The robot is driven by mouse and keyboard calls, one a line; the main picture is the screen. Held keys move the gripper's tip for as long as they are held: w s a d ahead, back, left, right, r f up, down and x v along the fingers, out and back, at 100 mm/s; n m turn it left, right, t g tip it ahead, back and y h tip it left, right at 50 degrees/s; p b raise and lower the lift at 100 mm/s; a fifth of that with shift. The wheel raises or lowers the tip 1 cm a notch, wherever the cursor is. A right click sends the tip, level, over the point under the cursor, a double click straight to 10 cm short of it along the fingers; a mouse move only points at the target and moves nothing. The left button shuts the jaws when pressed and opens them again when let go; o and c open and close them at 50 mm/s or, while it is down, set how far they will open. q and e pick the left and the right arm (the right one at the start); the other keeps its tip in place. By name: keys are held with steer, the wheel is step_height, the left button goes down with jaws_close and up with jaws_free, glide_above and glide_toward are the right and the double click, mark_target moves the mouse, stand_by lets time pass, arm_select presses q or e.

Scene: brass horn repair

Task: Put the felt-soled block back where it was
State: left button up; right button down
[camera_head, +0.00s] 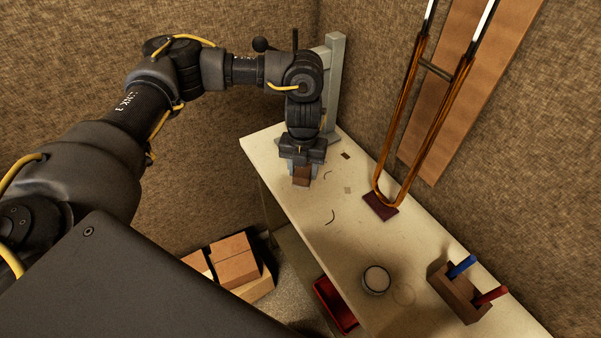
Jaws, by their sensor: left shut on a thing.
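My left gripper (302,168) points down over the far left part of the pale bench (300,205). It is shut on a small brown block (302,177), which I take to be the felt-soled block. The block's underside is hidden, and I cannot tell whether it touches the bench top. My right gripper is not in view.
A brass slide (402,120) stands against the wall on a dark red pad (380,206). A round tin (376,280) and a wooden holder (455,292) with blue and red handles stand nearer. Small scraps lie mid-bench. A red bin (335,304) and cardboard boxes (236,262) are below.

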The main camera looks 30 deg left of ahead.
mark_target(302, 170)
arm_select(q)
steer(key=w+f, duration=0.1)
steer(key=w+a+f, duration=0.1)
steer(key=f, duration=0.1)
steer(key=w+a+f, duration=0.1)
steer(key=shift+f, duration=0.35)
steer(key=shift+w+a+f, duration=0.1)
steer(key=shift+w+f, duration=0.05)
steer(key=shift+f, duration=1.6)
steer(key=o, duration=0.9)
steer(key=shift+r, duration=0.1)
step_height(302, 170, up, 12)
steer(key=shift+f, duration=0.1)
